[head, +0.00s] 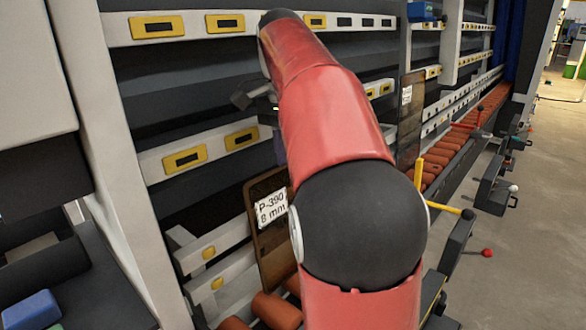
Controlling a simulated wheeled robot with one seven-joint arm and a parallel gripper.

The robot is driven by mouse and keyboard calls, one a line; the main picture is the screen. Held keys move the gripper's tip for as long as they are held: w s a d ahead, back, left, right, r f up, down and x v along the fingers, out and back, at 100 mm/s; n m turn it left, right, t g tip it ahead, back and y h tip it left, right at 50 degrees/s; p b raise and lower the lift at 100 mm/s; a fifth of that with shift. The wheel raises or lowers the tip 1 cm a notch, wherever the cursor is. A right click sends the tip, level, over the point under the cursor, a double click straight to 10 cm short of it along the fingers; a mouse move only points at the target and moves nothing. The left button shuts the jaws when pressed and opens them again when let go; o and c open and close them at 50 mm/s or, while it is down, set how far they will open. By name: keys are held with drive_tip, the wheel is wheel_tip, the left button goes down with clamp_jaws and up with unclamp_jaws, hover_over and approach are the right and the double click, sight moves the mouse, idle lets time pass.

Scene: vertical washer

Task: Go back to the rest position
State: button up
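My red and black arm reaches up and forward through the middle of the head view, in front of the washer's racks. A small dark part at the far end of the arm, left of the red link, seems to be my gripper (254,96). It is small and partly hidden behind the arm, so its fingers do not show clearly. I cannot tell whether it holds anything or touches the rack.
A brown panel with a white label "P-390 8 mm" (271,207) stands just left of my arm. Orange rollers (277,310) lie below it. A yellow-handled lever (447,208) is close on the right. A blue block (31,310) lies lower left. Grey floor (545,220) is open at right.

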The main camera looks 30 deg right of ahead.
drive_tip(key=shift+r, duration=0.75)
drive_tip(key=s+a+f+n+t, duration=0.2)
drive_tip(key=s+a+f+n, duration=0.1)
drive_tip(key=s+f+n, duration=0.1)
drive_tip(key=s+a+f+n+t, duration=0.2)
drive_tip(key=s+a+f+n, duration=0.2)
drive_tip(key=s+f, duration=0.3)
drive_tip(key=s+a+f+n+t, duration=0.2)
drive_tip(key=s+a+f+n, duration=0.1)
drive_tip(key=s+f+n, duration=0.3)
drive_tip(key=shift+a+f+t, duration=0.2)
drive_tip(key=shift+f, duration=0.4)
drive_tip(key=shift+a+f+t, duration=0.15)
drive_tip(key=shift+f+t, duration=0.05)
drive_tip(key=shift+f, duration=0.4)
